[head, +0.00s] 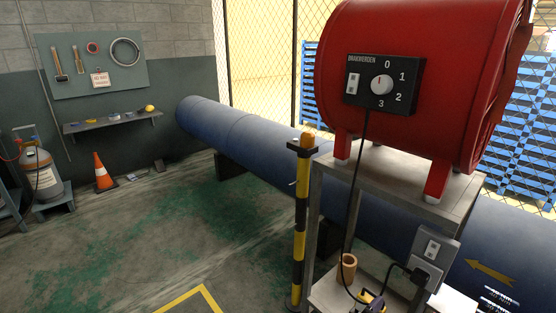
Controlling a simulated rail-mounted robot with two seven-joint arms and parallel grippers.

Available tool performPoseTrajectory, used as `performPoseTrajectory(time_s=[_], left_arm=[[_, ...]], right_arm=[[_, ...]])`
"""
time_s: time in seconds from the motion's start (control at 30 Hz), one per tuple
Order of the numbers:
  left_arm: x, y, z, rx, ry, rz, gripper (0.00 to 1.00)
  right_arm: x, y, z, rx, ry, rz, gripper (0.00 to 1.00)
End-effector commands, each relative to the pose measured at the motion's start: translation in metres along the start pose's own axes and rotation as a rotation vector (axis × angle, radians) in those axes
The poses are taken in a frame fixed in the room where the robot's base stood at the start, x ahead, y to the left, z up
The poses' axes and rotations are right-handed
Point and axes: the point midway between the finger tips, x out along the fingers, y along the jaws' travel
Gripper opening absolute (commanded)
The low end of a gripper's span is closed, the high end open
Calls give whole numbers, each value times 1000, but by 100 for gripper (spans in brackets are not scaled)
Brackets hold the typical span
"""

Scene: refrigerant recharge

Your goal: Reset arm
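Neither of my grippers shows in the head view, and no arm link is clearly visible. A large red drum-shaped machine (425,75) stands on a grey metal stand (415,185) at the right. Its black control panel (408,82) has a white round knob (381,85) with marks 0, 1, 2 and 3 around it. The knob's exact setting is too small to tell. A black cable (355,200) hangs from the panel past the stand. A grey socket box (432,255) with a dark plug at it sits at the lower right.
A black-and-yellow post (300,230) stands left of the stand. A blue pipe (255,145) runs behind both. A gas cylinder (40,172), an orange cone (103,173) and a wall shelf (112,122) are at the left. The green-stained floor (150,235) between is mostly clear.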

Motion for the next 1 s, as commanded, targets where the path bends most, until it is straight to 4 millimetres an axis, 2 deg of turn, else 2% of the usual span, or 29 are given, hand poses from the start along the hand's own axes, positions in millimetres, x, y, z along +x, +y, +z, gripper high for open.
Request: performPoseTrajectory(time_s=[0.1,0.23,0.47,0.57,0.77,0.87,1.0], left_arm=[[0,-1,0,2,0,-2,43],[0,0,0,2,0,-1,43],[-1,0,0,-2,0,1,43],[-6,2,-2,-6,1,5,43],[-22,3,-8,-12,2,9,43],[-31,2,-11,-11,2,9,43],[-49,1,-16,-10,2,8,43]], right_arm=[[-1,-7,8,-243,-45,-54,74],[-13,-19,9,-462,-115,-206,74],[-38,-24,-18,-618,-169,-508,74],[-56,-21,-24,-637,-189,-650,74],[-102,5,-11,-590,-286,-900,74],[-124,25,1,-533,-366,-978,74],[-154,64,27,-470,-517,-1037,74]])
